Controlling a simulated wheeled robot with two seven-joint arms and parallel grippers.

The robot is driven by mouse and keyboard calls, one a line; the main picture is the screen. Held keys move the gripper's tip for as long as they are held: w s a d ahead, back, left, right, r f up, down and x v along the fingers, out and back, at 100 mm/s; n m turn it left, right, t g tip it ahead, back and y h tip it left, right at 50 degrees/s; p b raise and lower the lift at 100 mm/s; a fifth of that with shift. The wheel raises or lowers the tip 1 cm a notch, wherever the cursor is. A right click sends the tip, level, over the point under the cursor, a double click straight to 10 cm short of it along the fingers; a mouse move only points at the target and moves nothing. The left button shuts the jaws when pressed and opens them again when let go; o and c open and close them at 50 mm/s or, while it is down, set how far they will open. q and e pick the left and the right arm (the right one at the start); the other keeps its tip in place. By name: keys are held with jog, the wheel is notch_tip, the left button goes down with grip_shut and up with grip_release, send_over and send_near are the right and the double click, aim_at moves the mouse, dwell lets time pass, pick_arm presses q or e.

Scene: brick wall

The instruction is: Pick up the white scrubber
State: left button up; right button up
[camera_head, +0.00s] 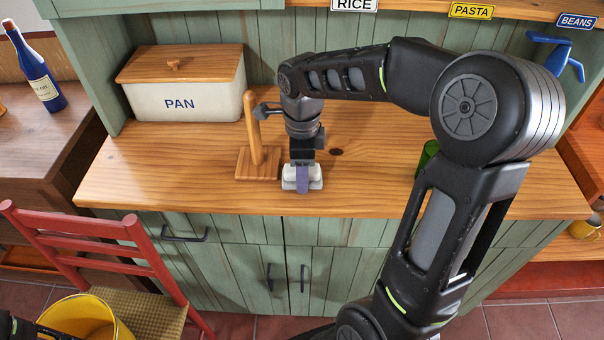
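The white scrubber (316,184) sits on the wooden counter near its front edge, in the middle of the head view. My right gripper (302,178) points down over it, with a purple-grey finger in front of the scrubber's middle. The other finger is hidden, so I cannot tell whether the gripper is open or shut on the scrubber. Only a dark piece of my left arm shows at the bottom left corner; its gripper is not seen.
A wooden upright holder (258,164) stands just left of the scrubber. A white PAN bread box (182,102) is at the back left. A green object (426,155) is partly hidden behind my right arm. A red chair (80,232) and yellow bucket (82,316) are at the lower left.

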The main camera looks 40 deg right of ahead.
jog(key=shift+c, duration=0.2)
notch_tip(320, 180, up, 10)
jog(key=shift+r, duration=0.1)
dwell(0.4)
dwell(0.4)
